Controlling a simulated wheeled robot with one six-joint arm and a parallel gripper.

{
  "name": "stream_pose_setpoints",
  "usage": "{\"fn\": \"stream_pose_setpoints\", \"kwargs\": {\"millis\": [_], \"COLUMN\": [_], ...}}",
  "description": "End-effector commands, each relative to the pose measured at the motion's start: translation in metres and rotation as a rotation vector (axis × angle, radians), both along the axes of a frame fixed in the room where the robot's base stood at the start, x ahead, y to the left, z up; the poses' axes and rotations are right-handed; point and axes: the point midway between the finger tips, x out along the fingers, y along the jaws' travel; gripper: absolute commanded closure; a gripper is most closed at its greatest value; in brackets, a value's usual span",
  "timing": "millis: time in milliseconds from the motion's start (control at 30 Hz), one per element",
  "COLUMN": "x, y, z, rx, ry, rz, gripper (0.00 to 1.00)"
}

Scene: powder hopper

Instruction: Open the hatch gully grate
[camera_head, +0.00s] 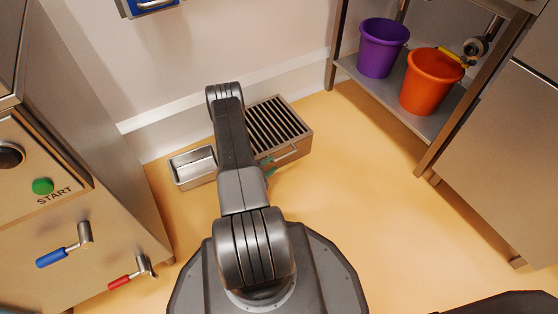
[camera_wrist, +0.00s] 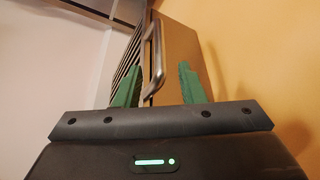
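The gully grate (camera_head: 277,122) is a steel box with dark slats on top, standing on the floor against the wall. A bar handle (camera_head: 282,156) runs along its front face. In the wrist view the slats (camera_wrist: 126,62) are at the left, and the handle (camera_wrist: 153,58) shows between my green fingers. My gripper (camera_wrist: 160,86) is open, its fingers well apart on either side of the handle. I cannot tell whether either finger touches it. In the head view my arm hides most of the gripper and part of the grate. The grate looks closed.
A small open steel tray (camera_head: 193,167) is left of the grate. A rack at right holds a purple bucket (camera_head: 383,48) and an orange bucket (camera_head: 432,82). A cabinet with a green START button (camera_head: 43,186) and levers stands at left. The floor right of the grate is clear.

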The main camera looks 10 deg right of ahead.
Motion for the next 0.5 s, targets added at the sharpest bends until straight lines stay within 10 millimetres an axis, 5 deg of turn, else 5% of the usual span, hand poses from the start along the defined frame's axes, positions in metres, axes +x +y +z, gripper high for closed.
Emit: {"fn": "stream_pose_setpoints", "kwargs": {"millis": [233,500], "x": [0.024,0.036], "y": [-0.031,-0.045], "z": [-0.011,-0.013], "rx": [0.0,-0.001], "ry": [-0.001,-0.001], "rz": [-0.003,0.001], "gripper": [0.64,0.64]}}
